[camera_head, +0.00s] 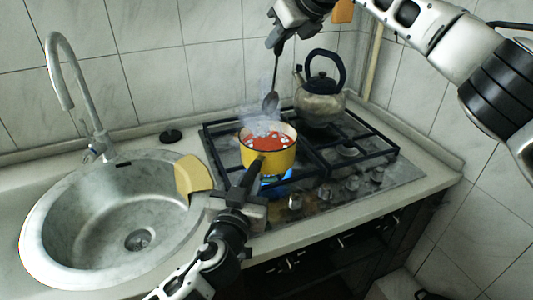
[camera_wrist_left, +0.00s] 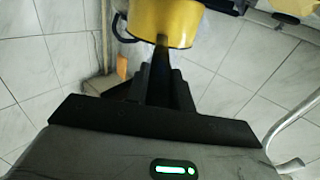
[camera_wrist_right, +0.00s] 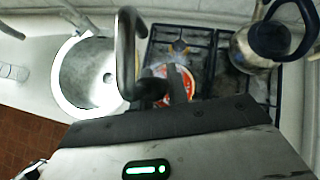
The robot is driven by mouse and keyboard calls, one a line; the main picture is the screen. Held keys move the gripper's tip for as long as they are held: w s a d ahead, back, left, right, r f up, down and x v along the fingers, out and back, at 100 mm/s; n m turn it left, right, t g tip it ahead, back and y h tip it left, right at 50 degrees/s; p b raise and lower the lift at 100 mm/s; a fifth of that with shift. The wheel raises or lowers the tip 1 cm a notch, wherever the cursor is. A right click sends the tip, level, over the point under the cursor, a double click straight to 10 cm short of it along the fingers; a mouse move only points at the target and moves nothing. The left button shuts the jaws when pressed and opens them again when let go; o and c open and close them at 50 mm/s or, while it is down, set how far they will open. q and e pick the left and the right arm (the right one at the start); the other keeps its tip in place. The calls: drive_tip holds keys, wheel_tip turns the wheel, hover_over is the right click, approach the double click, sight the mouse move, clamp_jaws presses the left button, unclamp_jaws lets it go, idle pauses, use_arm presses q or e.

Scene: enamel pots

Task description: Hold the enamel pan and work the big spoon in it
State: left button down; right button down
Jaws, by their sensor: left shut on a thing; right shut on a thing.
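The yellow enamel pan (camera_head: 270,160) is over a lit burner with a blue flame. It holds red food with pale bits, and steam rises from it. My right gripper (camera_head: 278,42) is shut on the big spoon (camera_head: 270,102), which hangs bowl-down above the pan's back rim, apart from the food as far as I can see. In the right wrist view the spoon's grey handle (camera_wrist_right: 127,50) partly hides the pan (camera_wrist_right: 181,80).
A kettle (camera_head: 320,101) stands on the back right of the black-grated hob (camera_head: 380,180). A steel sink (camera_head: 70,225) with a tall tap (camera_head: 85,110) is at left. A wooden board (camera_head: 192,175) lies at the sink's edge. A small black disc (camera_head: 171,136) lies behind it.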

idle(0.4)
use_arm(q)
drive_tip(key=c, duration=1.1)
unclamp_jaws()
drive_tip(key=v, duration=1.2)
wheel_tip(320, 180, up, 6)
drive_tip(key=shift+f, duration=0.1)
